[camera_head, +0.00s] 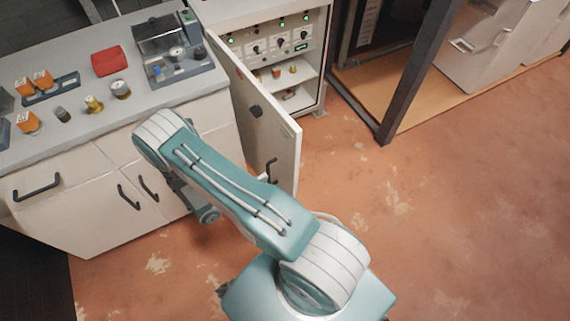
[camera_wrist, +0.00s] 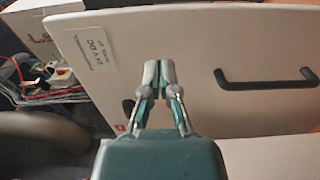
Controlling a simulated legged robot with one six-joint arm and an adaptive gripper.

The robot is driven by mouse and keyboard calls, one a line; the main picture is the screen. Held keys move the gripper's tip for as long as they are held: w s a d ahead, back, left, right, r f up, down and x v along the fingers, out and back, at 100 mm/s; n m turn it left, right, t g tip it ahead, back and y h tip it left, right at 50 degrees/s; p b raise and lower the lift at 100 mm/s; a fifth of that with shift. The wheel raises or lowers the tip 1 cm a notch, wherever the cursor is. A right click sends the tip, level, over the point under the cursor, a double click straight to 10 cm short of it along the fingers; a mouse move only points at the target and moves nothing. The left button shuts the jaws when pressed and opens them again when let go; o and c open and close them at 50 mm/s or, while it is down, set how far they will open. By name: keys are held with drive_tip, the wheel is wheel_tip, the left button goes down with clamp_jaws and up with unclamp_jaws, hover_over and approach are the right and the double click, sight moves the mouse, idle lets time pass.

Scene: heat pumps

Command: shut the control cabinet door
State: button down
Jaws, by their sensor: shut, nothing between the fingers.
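The control cabinet (camera_head: 262,45) stands at the top middle of the head view, with lit green lamps, knobs and shelves showing inside. Its white door (camera_head: 262,110) stands open, swung out toward me, with a dark handle (camera_head: 271,170) near its lower free end. In the wrist view the door (camera_wrist: 200,60) fills most of the picture, with a label at left and a black handle (camera_wrist: 268,77) at right. My gripper (camera_wrist: 158,66) is shut and empty, its fingertips in front of the door panel, left of the handle. I cannot tell whether they touch it.
A counter (camera_head: 60,150) with drawers stands left of the door, bearing orange parts, a red box (camera_head: 109,61) and a grey device (camera_head: 172,45). A dark frame post (camera_head: 415,75) stands right of the cabinet. The floor (camera_head: 430,200) at right is clear.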

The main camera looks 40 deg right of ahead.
sight(291, 161)
drive_tip(key=d, duration=0.3)
drive_tip(key=s+d, duration=0.1)
drive_tip(key=d, duration=0.5)
drive_tip(key=shift+s, duration=0.15)
drive_tip(key=shift+d, duration=0.15)
